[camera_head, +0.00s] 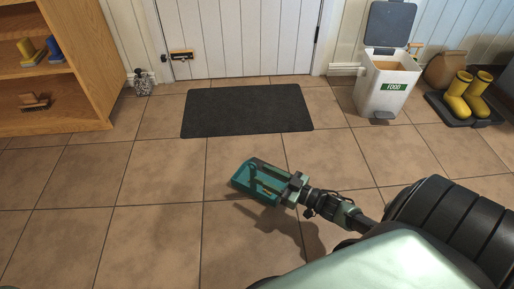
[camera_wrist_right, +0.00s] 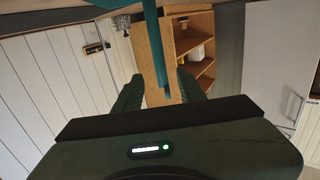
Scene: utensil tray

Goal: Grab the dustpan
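The teal dustpan (camera_head: 243,179) is at my right gripper (camera_head: 266,184), above the tiled floor near the middle of the head view. A shadow lies on the tiles below them. My right gripper is shut on the dustpan, and its dark fingers overlap part of the pan. In the right wrist view, a teal part of the dustpan (camera_wrist_right: 153,45) runs down from the top edge toward the space between the fingers of the right gripper (camera_wrist_right: 160,92). Most of the dustpan is outside that view. My left gripper is not in view.
A black mat (camera_head: 247,110) lies before the white door (camera_head: 238,35). A wooden shelf (camera_head: 85,60) stands at left. A white food bin (camera_head: 384,87) with its lid up and yellow boots (camera_head: 458,95) on a dark tray stand at right. The floor at left is clear.

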